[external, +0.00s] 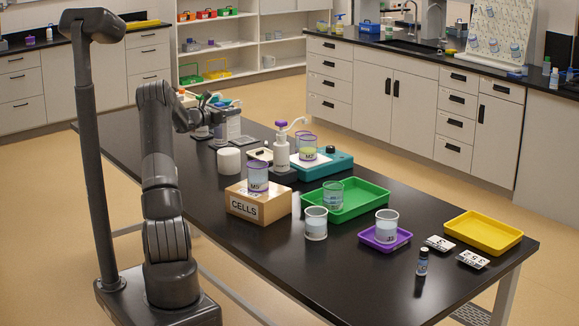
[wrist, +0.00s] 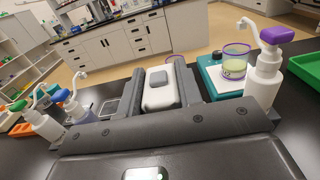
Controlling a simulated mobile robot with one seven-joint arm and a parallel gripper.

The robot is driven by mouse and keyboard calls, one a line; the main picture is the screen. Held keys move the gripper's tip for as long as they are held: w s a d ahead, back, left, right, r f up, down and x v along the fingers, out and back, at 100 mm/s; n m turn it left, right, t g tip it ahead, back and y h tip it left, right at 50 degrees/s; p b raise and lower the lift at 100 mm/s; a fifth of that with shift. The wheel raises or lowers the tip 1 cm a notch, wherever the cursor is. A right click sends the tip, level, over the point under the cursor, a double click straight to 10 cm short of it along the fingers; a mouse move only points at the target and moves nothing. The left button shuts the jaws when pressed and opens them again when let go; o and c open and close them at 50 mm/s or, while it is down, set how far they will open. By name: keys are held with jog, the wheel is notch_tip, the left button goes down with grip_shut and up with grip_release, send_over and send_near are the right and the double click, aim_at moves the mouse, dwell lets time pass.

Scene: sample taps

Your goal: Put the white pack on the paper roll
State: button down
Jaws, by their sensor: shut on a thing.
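The white pack (wrist: 160,96), a rounded white block with a grey square part on top, sits between my fingers in the wrist view. My gripper (wrist: 160,88) is shut on it. In the external view my gripper (external: 208,108) is over the far left part of the black table, in front of bottles, and the pack cannot be made out clearly there. The paper roll, a white cylinder (external: 229,161), stands on the table nearer the camera than my gripper, left of the pump bottle. I cannot make out the roll in the wrist view.
A white pump bottle with a purple top (external: 282,150) stands by a teal device (external: 335,164) bearing a beaker. The wooden CELLS block (external: 258,205) bears another beaker. More pump bottles (wrist: 45,122) stand left in the wrist view.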

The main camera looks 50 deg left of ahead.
jog(key=shift+s+a+f, duration=0.1)
jog(key=shift+a+f, duration=0.2)
jog(key=shift+f, duration=0.55)
jog(key=shift+s+a+f, duration=0.1)
jog(key=shift+a+f, duration=0.2)
jog(key=shift+f, duration=0.5)
jog(key=shift+a+f, duration=0.3)
jog(key=shift+f, duration=0.55)
jog(key=shift+f, duration=0.2)
jog(key=c, duration=1)
grip_release()
jog(key=s, duration=1.2)
jog(key=shift+r, duration=0.2)
